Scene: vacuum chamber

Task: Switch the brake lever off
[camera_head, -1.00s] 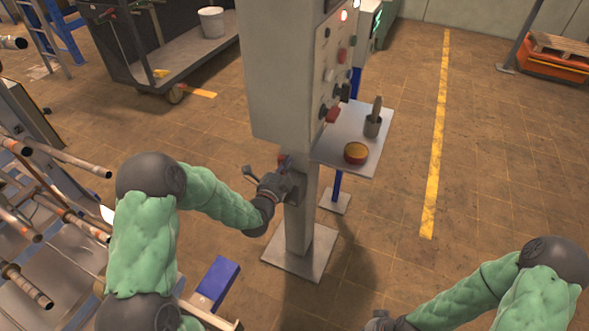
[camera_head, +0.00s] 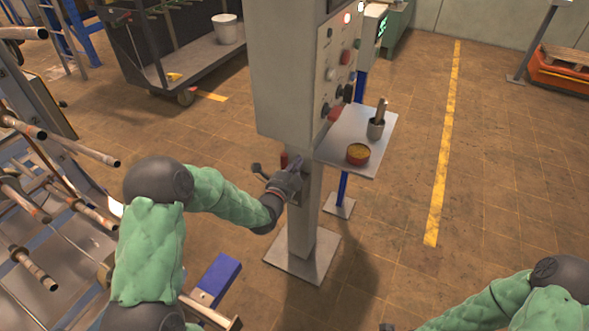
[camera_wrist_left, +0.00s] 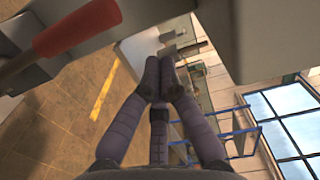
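The brake lever's red handle (camera_wrist_left: 75,28) shows large at the upper left of the left wrist view, on a grey rod. In the head view, a small red handle (camera_head: 284,160) stands at the side of the grey post, below the control cabinet. My left gripper (camera_head: 296,168) is at the post, just right of this handle and partly overlapping the post. In the wrist view, the left gripper's fingertips (camera_wrist_left: 160,72) are close together with nothing visible between them, apart from the red handle. My right gripper (camera_head: 386,327) is mostly cut off at the bottom edge.
The grey control cabinet (camera_head: 285,75) stands above my left gripper. Pipe racks (camera_head: 60,160) crowd the left. The floor at right is open.

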